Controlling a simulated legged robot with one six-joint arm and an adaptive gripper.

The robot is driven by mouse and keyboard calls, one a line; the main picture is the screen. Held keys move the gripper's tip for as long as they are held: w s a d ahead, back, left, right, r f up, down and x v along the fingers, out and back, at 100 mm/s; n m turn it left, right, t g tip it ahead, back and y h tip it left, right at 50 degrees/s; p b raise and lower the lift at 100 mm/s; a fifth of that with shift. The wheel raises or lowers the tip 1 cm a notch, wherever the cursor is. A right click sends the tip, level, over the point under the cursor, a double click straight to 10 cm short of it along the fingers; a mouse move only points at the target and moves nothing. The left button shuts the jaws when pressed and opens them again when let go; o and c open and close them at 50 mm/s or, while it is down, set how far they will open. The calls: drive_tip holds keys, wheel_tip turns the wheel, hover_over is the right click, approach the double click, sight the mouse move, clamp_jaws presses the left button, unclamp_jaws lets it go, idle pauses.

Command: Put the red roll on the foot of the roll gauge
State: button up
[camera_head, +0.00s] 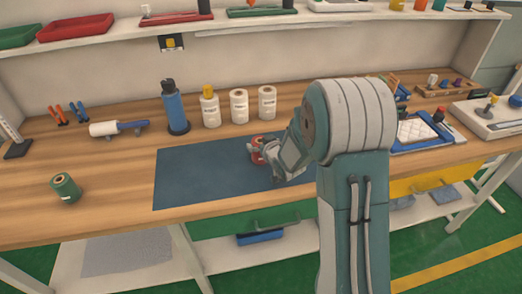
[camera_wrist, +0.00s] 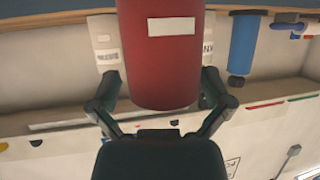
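The red roll (camera_head: 257,143), with a white label, is above or on the dark blue mat, just left of my gripper (camera_head: 268,149). In the wrist view the red roll (camera_wrist: 161,65) fills the space between the two fingers of my gripper (camera_wrist: 160,82), which appear to touch its sides. I cannot tell whether the roll rests on the mat or hangs just above it. A white upright plate on a dark foot (camera_head: 17,149), which looks like the roll gauge, stands at the far left of the bench. Its foot looks bare.
A green roll (camera_head: 65,188) stands at the front left. A blue bottle (camera_head: 175,107) and several white rolls (camera_head: 239,107) line the back. A white roller (camera_head: 105,129) lies behind the green roll. The mat (camera_head: 185,180) is clear to the left of my gripper.

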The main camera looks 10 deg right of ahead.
drive_tip(key=shift+a, duration=0.1)
drive_tip(key=c, duration=1)
drive_tip(key=shift+o, duration=0.2)
drive_tip(key=shift+a, duration=0.15)
